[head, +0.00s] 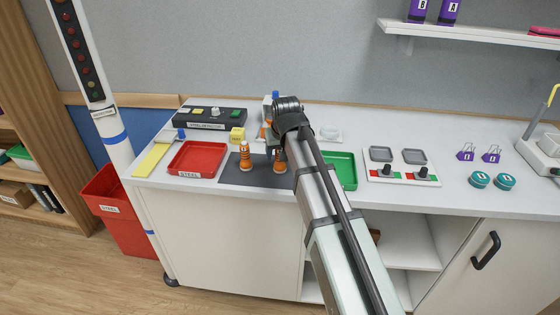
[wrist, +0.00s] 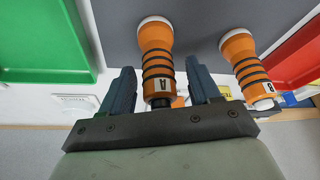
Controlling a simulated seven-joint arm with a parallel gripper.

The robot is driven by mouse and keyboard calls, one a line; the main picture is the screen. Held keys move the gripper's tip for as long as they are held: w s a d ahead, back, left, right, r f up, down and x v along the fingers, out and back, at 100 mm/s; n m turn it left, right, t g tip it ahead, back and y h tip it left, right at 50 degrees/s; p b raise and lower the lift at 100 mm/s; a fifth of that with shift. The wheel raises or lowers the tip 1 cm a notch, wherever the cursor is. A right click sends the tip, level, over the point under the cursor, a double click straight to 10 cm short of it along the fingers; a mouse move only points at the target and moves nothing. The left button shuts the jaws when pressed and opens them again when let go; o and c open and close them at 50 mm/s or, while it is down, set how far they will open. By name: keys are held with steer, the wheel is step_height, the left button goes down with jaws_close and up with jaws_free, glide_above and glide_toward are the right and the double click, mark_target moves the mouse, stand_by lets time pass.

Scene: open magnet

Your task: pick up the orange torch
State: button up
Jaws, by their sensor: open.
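Two orange torches with black rings stand on a dark grey mat (head: 236,177). The torch marked A (wrist: 158,65) lies between the fingers of my gripper (wrist: 160,68) in the wrist view, with a gap on each side. My gripper is open, its blue-grey fingers apart. The torch marked B (wrist: 245,62) is to the right in that view, outside the fingers. In the head view, torch B (head: 245,158) is the left one and torch A (head: 279,164) the right one, close to my arm. My fingers are hard to make out there.
A red tray (head: 197,159) labelled STEEL is left of the mat, and a green tray (head: 346,172) is right, partly behind my arm. A black control box (head: 212,117) and a yellow block (head: 237,134) stand behind. A switch panel (head: 402,173) is farther right.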

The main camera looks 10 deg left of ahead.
steer(key=shift+w+f, duration=0.15)
steer(key=shift+f, duration=0.25)
steer(key=c, duration=1.1)
